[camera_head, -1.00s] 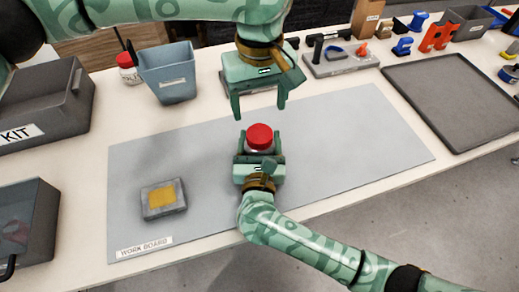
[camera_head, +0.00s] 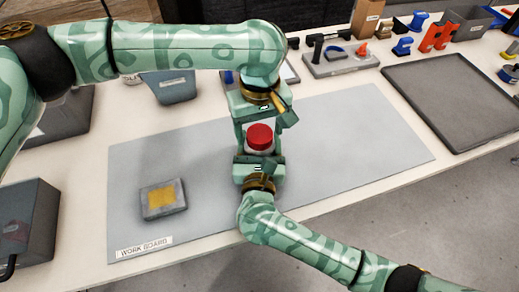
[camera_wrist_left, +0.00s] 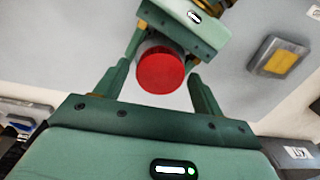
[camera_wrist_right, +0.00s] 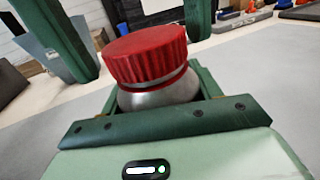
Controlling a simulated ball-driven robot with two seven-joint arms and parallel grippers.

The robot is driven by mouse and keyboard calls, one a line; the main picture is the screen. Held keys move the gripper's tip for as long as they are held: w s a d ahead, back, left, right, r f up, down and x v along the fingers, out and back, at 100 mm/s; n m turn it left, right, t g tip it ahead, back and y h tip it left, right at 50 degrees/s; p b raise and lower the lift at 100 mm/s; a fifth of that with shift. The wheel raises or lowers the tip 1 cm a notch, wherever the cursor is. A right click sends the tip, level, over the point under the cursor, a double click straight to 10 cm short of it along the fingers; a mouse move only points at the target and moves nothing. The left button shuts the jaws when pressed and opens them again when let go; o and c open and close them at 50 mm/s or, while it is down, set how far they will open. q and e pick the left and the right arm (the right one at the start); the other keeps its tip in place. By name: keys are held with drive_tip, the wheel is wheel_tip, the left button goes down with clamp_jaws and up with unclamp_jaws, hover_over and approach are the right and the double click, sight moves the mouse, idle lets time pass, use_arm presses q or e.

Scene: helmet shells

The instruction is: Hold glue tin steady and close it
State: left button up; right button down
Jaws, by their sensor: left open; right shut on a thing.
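The glue tin (camera_wrist_right: 160,92) has a pale metallic body and a ribbed red cap (camera_head: 260,137) on top. It stands upright over the work board. My right gripper (camera_head: 259,158) is shut on the tin's body from the near side, with the cap above its fingers. My left gripper (camera_head: 258,122) comes from the far side and is open. In the left wrist view its fingers (camera_wrist_left: 160,85) stand on either side of the red cap, with gaps visible. A thin bright ring shows under the cap in the right wrist view. The cap hides the tin's mouth.
The work board (camera_head: 350,150) is mostly clear. A grey block with a yellow top (camera_head: 163,199) lies on its left. A blue-grey bin (camera_head: 170,88) stands behind, partly hidden by my left arm. A dark tray (camera_head: 450,100) lies at the right.

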use_arm(q)
drive_tip(key=c, duration=1)
